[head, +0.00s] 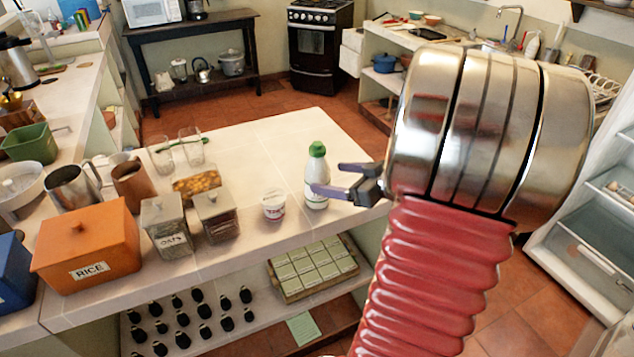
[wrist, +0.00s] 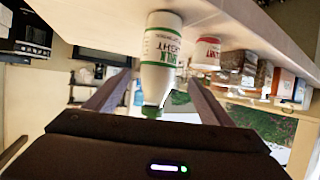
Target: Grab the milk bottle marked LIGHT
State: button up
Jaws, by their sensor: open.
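The milk bottle (head: 317,182) is white with a green cap and stands upright on the counter near its right side. My gripper (head: 328,178) is open at the bottle's right side, with one finger reaching across the bottle's front. In the wrist view, my gripper's fingers (wrist: 160,88) flank the bottle on both sides with gaps. I cannot tell whether either finger touches it.
A small white tub (head: 274,204) stands just left of the bottle. Glass jars (head: 213,216), an orange RICE box (head: 88,247) and a brown mug (head: 133,184) stand farther left. The counter (head: 285,135) behind the bottle is clear. A box of green-topped items (head: 262,270) sits on the shelf below.

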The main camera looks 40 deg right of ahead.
aim_at(317, 175)
jog(key=shift+x, duration=0.9)
jog(key=shift+w+f, duration=0.1)
jog(key=shift+x, duration=2.5)
jog(key=shift+d+f, duration=0.1)
jog(key=shift+d, duration=0.1)
jog(key=shift+c, duration=0.4)
jog(key=c, duration=1.5)
